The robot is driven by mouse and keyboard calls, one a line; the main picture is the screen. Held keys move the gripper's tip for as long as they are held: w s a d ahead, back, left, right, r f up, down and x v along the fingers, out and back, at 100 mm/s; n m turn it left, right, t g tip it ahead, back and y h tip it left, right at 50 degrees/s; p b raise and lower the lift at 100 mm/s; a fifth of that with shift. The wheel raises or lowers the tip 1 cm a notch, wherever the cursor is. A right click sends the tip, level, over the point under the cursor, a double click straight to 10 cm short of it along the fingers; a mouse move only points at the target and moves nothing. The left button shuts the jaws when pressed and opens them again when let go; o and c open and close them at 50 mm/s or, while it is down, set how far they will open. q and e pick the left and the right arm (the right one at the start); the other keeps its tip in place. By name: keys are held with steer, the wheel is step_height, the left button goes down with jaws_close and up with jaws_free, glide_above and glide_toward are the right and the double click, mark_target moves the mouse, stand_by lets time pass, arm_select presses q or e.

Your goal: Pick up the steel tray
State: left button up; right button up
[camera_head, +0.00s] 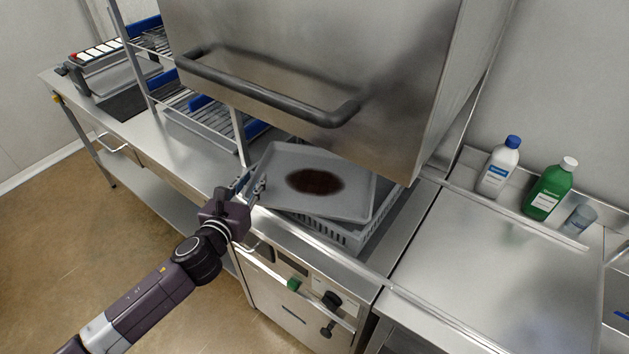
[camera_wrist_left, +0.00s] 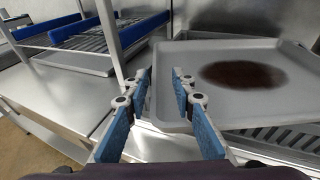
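The steel tray (camera_head: 350,207) is a grey shallow rectangle with a dark brown stain in its middle. It lies skewed on top of a grey dish rack (camera_head: 345,236) under the raised steel hood. My left gripper (camera_head: 258,186) is at the tray's left edge. In the left wrist view, the tray (camera_wrist_left: 215,112) fills the right half, and the fingers of my left gripper (camera_wrist_left: 162,88) are apart. The tray's left rim runs between the fingertips, and a gap shows beside it. My right gripper is not in view.
The steel hood (camera_head: 320,60) with its dark handle stands close above the tray. A wire shelf with blue-edged trays (camera_head: 205,112) is to the left.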

mark_target(258, 170)
arm_select(q)
steer(key=x, duration=0.2)
steer(key=p+x, duration=0.1)
steer(key=shift+w+a, duration=0.25)
steer(key=shift+x, duration=0.8)
jaws_close()
steer(key=shift+d+r, duration=0.1)
